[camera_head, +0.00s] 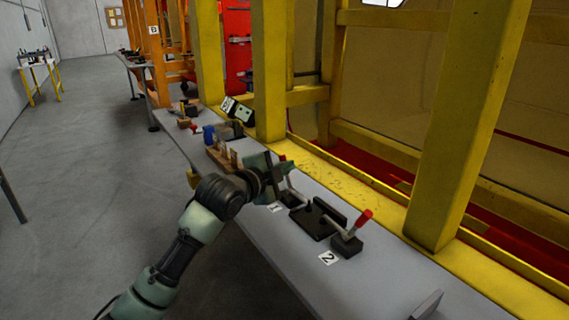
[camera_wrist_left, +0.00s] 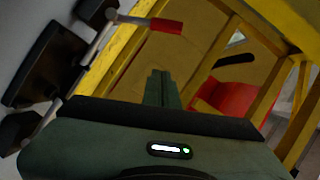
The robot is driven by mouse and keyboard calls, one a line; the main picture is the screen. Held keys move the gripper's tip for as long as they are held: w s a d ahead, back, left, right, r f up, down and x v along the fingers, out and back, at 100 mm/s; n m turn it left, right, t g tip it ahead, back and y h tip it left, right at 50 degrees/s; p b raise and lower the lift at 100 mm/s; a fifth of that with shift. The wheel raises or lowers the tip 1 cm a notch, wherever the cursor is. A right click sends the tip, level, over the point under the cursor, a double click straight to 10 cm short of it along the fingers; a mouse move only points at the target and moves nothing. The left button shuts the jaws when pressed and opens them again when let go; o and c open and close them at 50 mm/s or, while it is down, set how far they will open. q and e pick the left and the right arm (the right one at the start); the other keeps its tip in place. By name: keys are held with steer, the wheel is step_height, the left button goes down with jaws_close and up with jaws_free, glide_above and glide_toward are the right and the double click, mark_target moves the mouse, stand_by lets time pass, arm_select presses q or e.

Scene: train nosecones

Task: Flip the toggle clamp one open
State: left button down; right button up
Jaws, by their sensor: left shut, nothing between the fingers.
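Toggle clamp one stands on the grey bench beside the label "1" (camera_head: 275,207). Its red handle (camera_head: 283,158) shows just past my left gripper (camera_head: 284,169) in the head view, and my gripper and wrist hide part of the clamp. In the left wrist view a red handle (camera_wrist_left: 166,26) on a metal lever sticks out to the right, above my closed fingertips (camera_wrist_left: 162,74). The fingers are together and empty, and a gap shows between them and the handle. My right gripper is not in view.
Toggle clamp two, with a red handle (camera_head: 364,216), stands by the label "2" (camera_head: 328,258). A black fixture plate (camera_head: 313,222) lies between the clamps. Yellow posts (camera_head: 468,120) rise behind the bench (camera_head: 290,255). A blue cup-like object (camera_head: 208,134) stands farther along the bench.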

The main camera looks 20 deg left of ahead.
arm_select(q)
steer(key=w+a+f, duration=0.2)
steer(key=w, duration=0.3)
steer(key=shift+w+f+p, duration=0.25)
steer(key=shift+w+p, duration=0.05)
steer(key=shift+w, duration=0.05)
steer(key=shift+a+r, duration=0.1)
steer(key=shift+a, duration=0.05)
